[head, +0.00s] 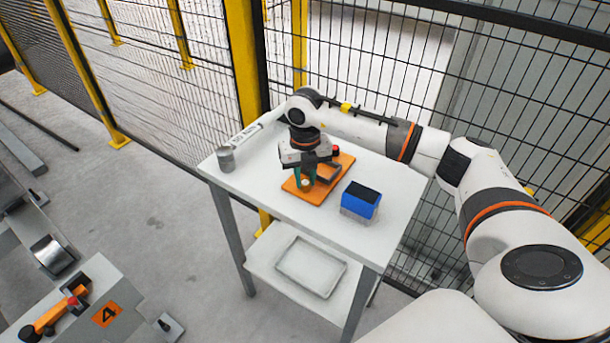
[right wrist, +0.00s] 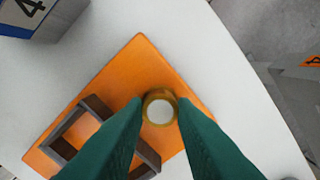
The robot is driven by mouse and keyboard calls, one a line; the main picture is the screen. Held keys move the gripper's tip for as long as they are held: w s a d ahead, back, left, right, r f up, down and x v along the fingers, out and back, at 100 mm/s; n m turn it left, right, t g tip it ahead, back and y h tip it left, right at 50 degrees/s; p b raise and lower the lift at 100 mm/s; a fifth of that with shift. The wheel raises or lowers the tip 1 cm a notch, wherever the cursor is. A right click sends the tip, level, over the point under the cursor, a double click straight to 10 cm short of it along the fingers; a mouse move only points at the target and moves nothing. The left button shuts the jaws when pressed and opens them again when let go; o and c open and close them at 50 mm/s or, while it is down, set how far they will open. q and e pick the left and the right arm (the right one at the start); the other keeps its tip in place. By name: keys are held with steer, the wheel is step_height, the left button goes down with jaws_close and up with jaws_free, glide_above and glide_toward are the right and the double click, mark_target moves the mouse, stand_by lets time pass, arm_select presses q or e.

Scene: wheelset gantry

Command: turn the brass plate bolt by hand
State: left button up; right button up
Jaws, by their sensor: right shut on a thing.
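The brass bolt (right wrist: 160,107) stands on the orange plate (right wrist: 142,62) and shows a pale round top with a brass rim in the right wrist view. My right gripper (right wrist: 160,112) has its two green fingers on either side of the bolt and is shut on it. In the head view my right gripper (head: 305,184) points down at the orange plate (head: 318,194), which lies on the white table (head: 270,200). The wrist and fingers partly hide the bolt there. My left gripper is not in view.
A dark bracket (right wrist: 63,147) sits on the plate close beside the fingers. A blue box with a black top (head: 360,200) stands right of the plate. A grey cylinder (head: 226,158) stands at the table's left corner. A mesh fence (head: 390,70) runs behind the table.

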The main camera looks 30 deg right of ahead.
mark_target(305, 182)
steer(key=shift+w+d+r+m, duration=0.1)
steer(key=shift+w+r+m, duration=0.05)
steer(key=shift+r+m, duration=0.2)
stand_by(0.3)
steer(key=o, duration=0.8)
steer(key=shift+o, duration=1)
steer(key=shift+f, duration=0.2)
step_height(305, 182, up, 12)
steer(key=b, duration=0.1)
steer(key=shift+b, duration=0.3)
